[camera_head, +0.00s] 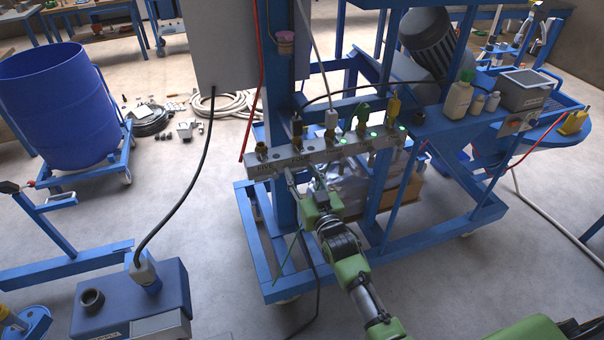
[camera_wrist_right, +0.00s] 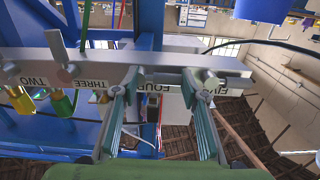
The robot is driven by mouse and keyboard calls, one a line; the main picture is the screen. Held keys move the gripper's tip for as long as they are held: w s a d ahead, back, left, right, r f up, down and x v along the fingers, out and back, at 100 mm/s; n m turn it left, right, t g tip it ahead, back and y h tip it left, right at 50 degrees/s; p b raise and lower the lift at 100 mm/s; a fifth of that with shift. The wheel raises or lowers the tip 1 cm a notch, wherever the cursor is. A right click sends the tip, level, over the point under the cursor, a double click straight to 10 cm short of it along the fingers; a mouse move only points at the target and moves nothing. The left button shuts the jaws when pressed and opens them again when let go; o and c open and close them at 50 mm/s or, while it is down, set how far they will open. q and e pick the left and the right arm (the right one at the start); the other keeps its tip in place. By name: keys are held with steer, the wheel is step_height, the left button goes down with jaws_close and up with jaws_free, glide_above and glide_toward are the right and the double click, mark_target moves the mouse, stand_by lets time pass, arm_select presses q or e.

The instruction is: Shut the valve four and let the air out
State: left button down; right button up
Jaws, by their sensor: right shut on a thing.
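The metal valve manifold (camera_head: 345,150) is a bar across the blue frame; its labels TWO to FIVE read left to right in the right wrist view (camera_wrist_right: 100,63). My right gripper (camera_head: 303,180) reaches up to the bar's front near its left end. In the wrist view, the gripper (camera_wrist_right: 158,95) has its fingers either side of valve four's metal lever (camera_wrist_right: 165,77), which lies along the bar, and is shut on it. Valve three's lever (camera_wrist_right: 61,48) stands across the bar. A brass-coloured fitting (camera_head: 297,128) with a black hose sits above valve four. My left gripper is not in view.
Valve five's lever (camera_wrist_right: 232,80) is close beside the right finger. A grey panel (camera_head: 225,45) hangs at upper left. A blue box (camera_head: 130,295) stands at lower left.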

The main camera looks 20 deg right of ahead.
steer(key=o, duration=1.1)
steer(key=s, duration=1.2)
steer(key=shift+d, duration=0.2)
steer(key=s+a+f+g, duration=0.1)
steer(key=s+f+g, duration=0.3)
steer(key=f, duration=0.8)
steer(key=s+f+n+g, duration=0.1)
steer(key=s+f+g, duration=0.1)
steer(key=s+f, duration=0.65)
steer(key=s+a+f+g, duration=0.1)
steer(key=s+f+g, duration=0.15)
steer(key=f, duration=1.25)
steer(key=s+d+f+g, duration=0.1)
steer(key=s+f+g, duration=0.1)
steer(key=s+f, duration=0.4)
steer(key=s+d+f+g, duration=0.2)
steer(key=s+f, duration=0.4)
steer(key=s, duration=1)
steer(key=s+d+f+n+g, duration=0.1)
steer(key=s+f+g, duration=0.3)
steer(key=s, duration=0.6)
steer(key=shift+s+d+f+g+h+b, duration=0.15)
steer(key=shift+s+d+f, duration=0.1)
steer(key=shift+f, duration=0.25)
steer(key=shift+s+d+f+g+h+b, duration=0.1)
steer(key=shift+s+d+f+h+b, duration=0.1)
steer(key=shift+f, duration=0.3)
